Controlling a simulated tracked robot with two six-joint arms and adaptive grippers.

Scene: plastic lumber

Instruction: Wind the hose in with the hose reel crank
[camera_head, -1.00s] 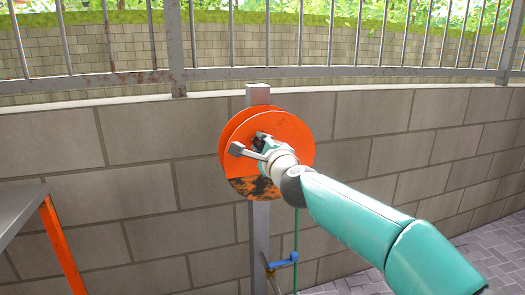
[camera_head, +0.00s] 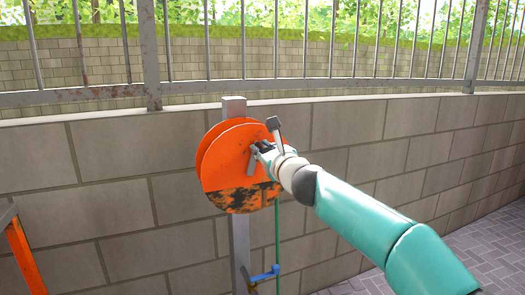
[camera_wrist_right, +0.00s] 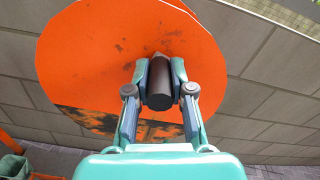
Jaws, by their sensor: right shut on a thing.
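The orange hose reel (camera_head: 225,160) hangs on a grey post (camera_head: 240,235) in front of the block wall, its lower part blotched black. My right gripper (camera_head: 258,152) is at the right side of its face. In the right wrist view the two fingers of my right gripper (camera_wrist_right: 160,82) are shut on the dark cylindrical crank handle (camera_wrist_right: 160,95), one on each side, against the orange disc. The green hose (camera_head: 277,240) hangs straight down below the reel. My left gripper is not in view.
A blue valve (camera_head: 265,274) sits low on the post beside the hose. A grey-topped stand with an orange leg (camera_head: 25,260) is at the left edge. A metal railing (camera_head: 320,87) tops the wall. Paving (camera_head: 450,250) lies at the right.

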